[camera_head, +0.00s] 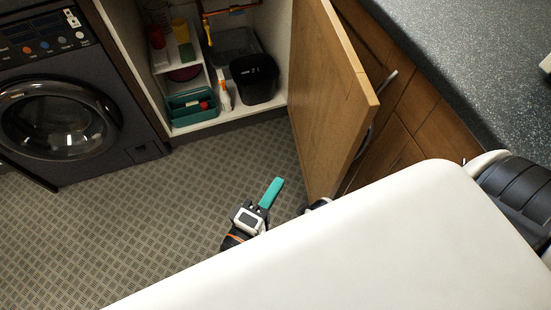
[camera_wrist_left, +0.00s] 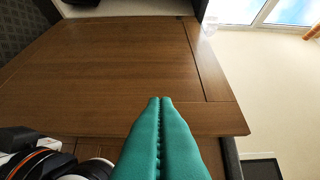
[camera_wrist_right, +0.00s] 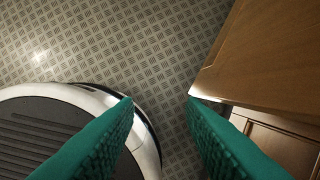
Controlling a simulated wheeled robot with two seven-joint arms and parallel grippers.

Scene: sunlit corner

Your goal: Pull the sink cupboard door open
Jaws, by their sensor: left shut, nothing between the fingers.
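The wooden sink cupboard door (camera_head: 325,95) stands swung open, well out from the cupboard (camera_head: 230,105). Its dark handle (camera_head: 363,142) shows at the door's outer side in the head view. My left gripper (camera_head: 277,183) is shut and empty, over the floor on the inner side of the door. In the left wrist view its teal fingertips (camera_wrist_left: 161,98) point at the door's wooden panel (camera_wrist_left: 110,60); I cannot tell whether they touch. My right gripper (camera_wrist_right: 160,98) is open with nothing between its fingers. The door (camera_wrist_right: 275,55) is to its right. Most of the right gripper is hidden in the head view.
The open cupboard holds a black bin (camera_head: 254,79), a teal caddy (camera_head: 191,107) and a spray bottle (camera_head: 224,96). A dark washing machine (camera_head: 65,120) stands left. Drawers and a speckled worktop (camera_head: 470,65) are right. The patterned floor (camera_head: 150,215) is clear.

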